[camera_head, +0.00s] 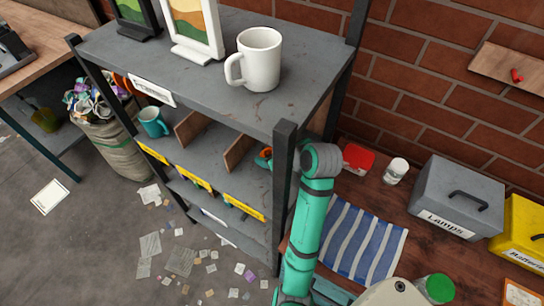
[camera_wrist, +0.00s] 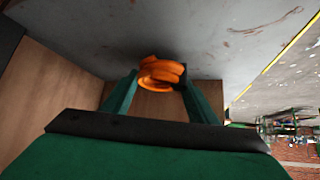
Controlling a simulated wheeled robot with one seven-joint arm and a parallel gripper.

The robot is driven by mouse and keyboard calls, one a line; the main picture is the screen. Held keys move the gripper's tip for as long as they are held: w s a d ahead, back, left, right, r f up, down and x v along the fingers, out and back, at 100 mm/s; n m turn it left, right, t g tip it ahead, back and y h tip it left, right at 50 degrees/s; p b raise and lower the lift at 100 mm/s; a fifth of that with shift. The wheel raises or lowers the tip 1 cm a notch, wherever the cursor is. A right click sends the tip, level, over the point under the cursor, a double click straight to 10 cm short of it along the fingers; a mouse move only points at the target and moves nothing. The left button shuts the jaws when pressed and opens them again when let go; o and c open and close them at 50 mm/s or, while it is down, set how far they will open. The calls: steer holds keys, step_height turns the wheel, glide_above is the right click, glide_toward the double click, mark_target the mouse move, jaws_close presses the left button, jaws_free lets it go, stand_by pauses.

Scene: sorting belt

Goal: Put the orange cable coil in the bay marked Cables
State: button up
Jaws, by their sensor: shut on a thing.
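The orange cable coil (camera_wrist: 160,74) is between the two teal fingers of my gripper (camera_wrist: 158,84) in the wrist view. My gripper is shut on it. A grey board and wooden panels surround the coil there. In the head view a small orange part of the coil (camera_head: 265,153) shows at the right end of the shelf's middle level. The shelf post and my arm hide most of my gripper there. The middle level (camera_head: 205,150) has wooden dividers (camera_head: 240,151) and yellow labels (camera_head: 197,178) on its front edge. I cannot read which label says Cables.
A white mug (camera_head: 260,62) and picture frames (camera_head: 193,28) stand on the top board. A teal mug (camera_head: 153,122) is in the left bay. A dark post (camera_head: 284,175) stands beside my arm. The right bench holds a grey Lamps box (camera_head: 458,190) and a striped cloth (camera_head: 358,240).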

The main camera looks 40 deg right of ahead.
steer(key=shift+f, duration=0.65)
steer(key=o, duration=1.1)
steer(key=shift+f, duration=0.15)
steer(key=shift+s, duration=0.1)
steer(key=v, duration=0.7)
steer(key=shift+s+d+r, duration=0.1)
steer(key=shift+s+r, duration=0.1)
steer(key=shift+r, duration=0.2)
steer(key=shift+s+r, duration=0.2)
steer(key=shift+r, duration=0.25)
steer(key=shift+v, duration=1.7)
